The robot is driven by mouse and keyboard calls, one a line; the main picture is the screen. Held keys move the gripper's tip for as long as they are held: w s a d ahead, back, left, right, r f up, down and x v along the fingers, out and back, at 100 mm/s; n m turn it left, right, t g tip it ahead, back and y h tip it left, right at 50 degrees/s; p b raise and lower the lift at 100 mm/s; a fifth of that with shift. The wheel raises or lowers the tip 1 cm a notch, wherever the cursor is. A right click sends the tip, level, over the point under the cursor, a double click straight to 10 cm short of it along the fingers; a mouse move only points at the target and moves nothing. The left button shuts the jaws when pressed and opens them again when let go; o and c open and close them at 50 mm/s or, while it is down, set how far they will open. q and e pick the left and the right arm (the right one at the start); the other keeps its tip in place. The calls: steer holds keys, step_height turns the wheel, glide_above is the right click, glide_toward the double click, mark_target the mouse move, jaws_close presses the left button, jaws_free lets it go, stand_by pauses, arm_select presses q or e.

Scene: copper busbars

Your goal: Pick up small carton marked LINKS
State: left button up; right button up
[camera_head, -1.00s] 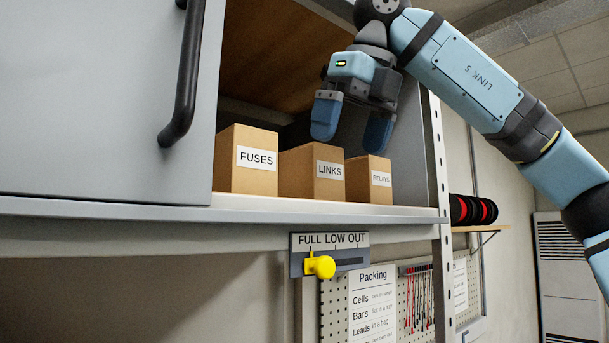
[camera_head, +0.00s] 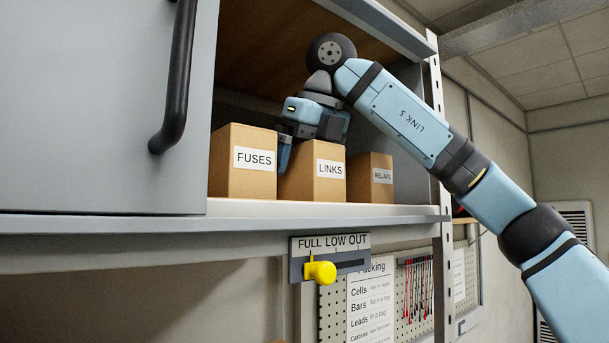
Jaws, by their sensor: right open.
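The small carton marked LINKS (camera_head: 329,187) stands on the cabinet shelf between the FUSES and RELAYS cartons. My right gripper (camera_head: 311,138) is over its top, pointing down, with its jaws open. One blue finger reaches down on the left side of the LINKS carton, in the narrow gap beside the FUSES carton. The other finger is mostly hidden behind the carton's upper part. I cannot tell whether either finger touches it. My left gripper is not in view.
The FUSES carton (camera_head: 248,181) is close on the left and the RELAYS carton (camera_head: 374,193) close on the right. A grey cabinet door (camera_head: 85,110) with a black handle (camera_head: 180,80) hangs at left. A yellow slider knob (camera_head: 320,271) sits below the shelf edge (camera_head: 380,219).

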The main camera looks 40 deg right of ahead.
steer(key=shift+s+a+r, duration=0.1)
steer(key=shift+s+a, duration=0.05)
steer(key=shift+s, duration=0.1)
steer(key=shift+w, duration=0.1)
steer(key=shift+w+f, duration=0.1)
steer(key=shift+f, duration=0.2)
steer(key=shift+c, duration=0.4)
steer(key=c, duration=1.1)
